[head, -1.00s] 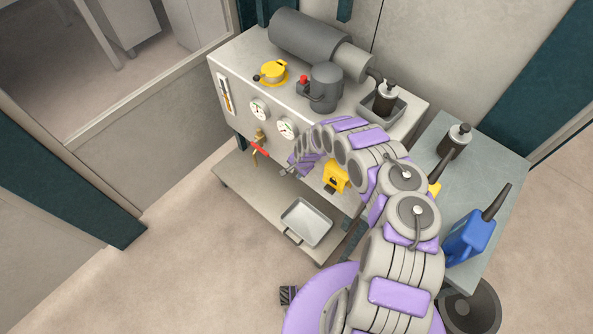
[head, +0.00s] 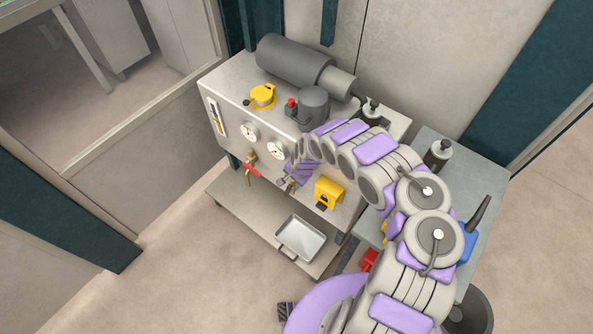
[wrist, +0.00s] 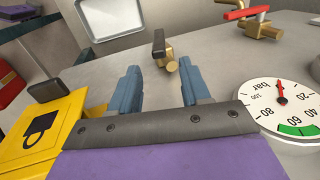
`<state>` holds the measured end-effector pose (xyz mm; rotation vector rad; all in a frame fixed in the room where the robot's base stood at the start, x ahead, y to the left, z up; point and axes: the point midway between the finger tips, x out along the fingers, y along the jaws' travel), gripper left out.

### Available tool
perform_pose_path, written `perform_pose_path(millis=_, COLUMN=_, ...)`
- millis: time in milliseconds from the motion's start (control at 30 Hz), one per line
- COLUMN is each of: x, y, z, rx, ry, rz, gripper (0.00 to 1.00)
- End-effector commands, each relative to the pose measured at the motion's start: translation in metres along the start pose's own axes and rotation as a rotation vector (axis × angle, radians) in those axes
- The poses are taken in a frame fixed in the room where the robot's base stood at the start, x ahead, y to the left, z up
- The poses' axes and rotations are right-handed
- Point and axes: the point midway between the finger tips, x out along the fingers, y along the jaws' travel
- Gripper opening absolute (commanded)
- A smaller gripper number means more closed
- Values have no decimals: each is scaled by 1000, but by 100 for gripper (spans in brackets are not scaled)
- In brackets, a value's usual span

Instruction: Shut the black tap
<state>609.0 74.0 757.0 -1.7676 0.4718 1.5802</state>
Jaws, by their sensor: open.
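The black tap shows in the wrist view as a short black lever (wrist: 158,43) on a brass body (wrist: 171,64), on the grey panel. The lever runs roughly up and down in that picture. My gripper (wrist: 160,72) is open and empty, its two blue-grey fingers pointing at the tap. The tap lies just beyond the fingertips, between their lines, and seems apart from them. In the head view my gripper (head: 288,182) is at the cabinet's front, and the black tap is mostly hidden by it.
A red-handled tap (wrist: 247,13) is close by on the panel, also in the head view (head: 251,169). A gauge (wrist: 284,104) and a yellow padlock-marked box (wrist: 40,130) flank my gripper. A metal tray (head: 301,239) stands on the lower shelf. Open floor lies left.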

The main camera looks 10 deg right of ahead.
Motion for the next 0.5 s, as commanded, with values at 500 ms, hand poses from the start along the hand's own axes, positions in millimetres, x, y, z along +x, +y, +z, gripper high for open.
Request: perform_pose_path(millis=500, x=-63, y=0, z=-1, rx=0, ry=0, rz=2, gripper=47)
